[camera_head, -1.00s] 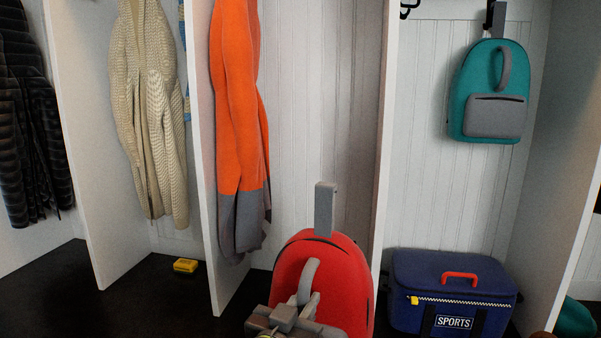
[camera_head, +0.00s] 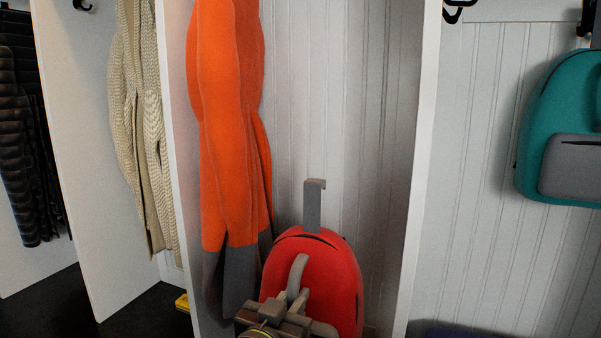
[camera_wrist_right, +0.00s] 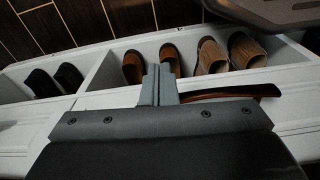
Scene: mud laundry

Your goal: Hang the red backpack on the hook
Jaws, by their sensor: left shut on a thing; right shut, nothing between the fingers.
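The red backpack (camera_head: 325,275) is upright at the bottom middle of the head view, with a grey loop (camera_head: 313,205) standing up from its top. Another dark hook (camera_head: 82,4) is at the top left. My right gripper (camera_wrist_right: 158,85) is shut and empty in the right wrist view.
An orange jacket (camera_head: 228,120) hangs left of the backpack, close to it. A white divider (camera_head: 425,150) stands to its right. A teal backpack (camera_head: 565,130) hangs from a hook at the far right. Shoes (camera_wrist_right: 240,55) sit in low compartments in the right wrist view.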

